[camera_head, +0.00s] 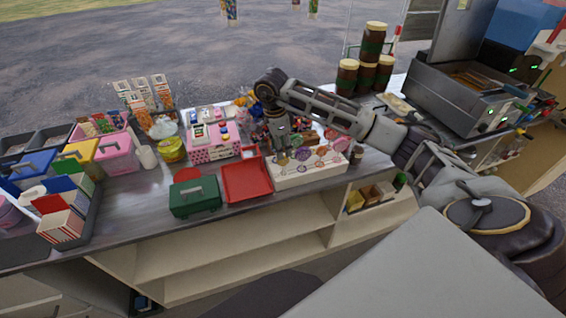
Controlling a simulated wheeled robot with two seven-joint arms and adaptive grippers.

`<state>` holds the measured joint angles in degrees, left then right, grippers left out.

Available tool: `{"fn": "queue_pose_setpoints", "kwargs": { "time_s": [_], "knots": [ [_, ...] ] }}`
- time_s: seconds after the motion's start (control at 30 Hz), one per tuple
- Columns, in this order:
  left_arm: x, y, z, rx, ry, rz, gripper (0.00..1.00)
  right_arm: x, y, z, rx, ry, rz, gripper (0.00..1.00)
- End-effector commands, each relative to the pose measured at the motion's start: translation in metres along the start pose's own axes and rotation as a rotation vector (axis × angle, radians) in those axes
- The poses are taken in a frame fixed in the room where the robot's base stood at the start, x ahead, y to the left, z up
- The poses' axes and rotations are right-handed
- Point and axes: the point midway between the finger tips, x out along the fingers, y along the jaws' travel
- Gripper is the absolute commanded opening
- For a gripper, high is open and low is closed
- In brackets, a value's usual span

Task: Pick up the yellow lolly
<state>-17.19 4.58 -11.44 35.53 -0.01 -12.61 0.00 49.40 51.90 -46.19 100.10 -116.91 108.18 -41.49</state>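A white lolly stand (308,177) stands on the counter right of the red tray and holds several round lollies in pink, green and other colours. The lollies are small here, and I cannot tell for certain which is the yellow one. My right gripper (281,146) reaches in from the right, over the stand's left end, and points down at the lollies there. Its fingertips are small and dark, so I cannot tell whether they are open or touch a lolly. My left gripper is not in view.
A red tray (246,190) and a green box (194,205) sit left of the stand. A pink box (213,153) stands behind them. Stacked brown jars (347,77) and a metal appliance (467,104) are at the back right.

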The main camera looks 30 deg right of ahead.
Motion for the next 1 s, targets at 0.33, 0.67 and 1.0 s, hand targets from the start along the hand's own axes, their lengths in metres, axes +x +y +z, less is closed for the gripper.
{"fn": "queue_pose_setpoints", "kwargs": {
  "time_s": [0.33,0.67,1.0],
  "knots": [
    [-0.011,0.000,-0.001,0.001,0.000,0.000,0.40,0.025,0.004,0.001,-0.001,0.000,0.003,0.39],
    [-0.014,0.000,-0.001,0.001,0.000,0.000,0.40,0.047,0.004,0.001,0.000,-0.001,0.001,0.39],
    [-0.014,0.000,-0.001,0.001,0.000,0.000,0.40,0.048,0.004,0.001,0.000,-0.001,0.000,0.39]
  ]
}}
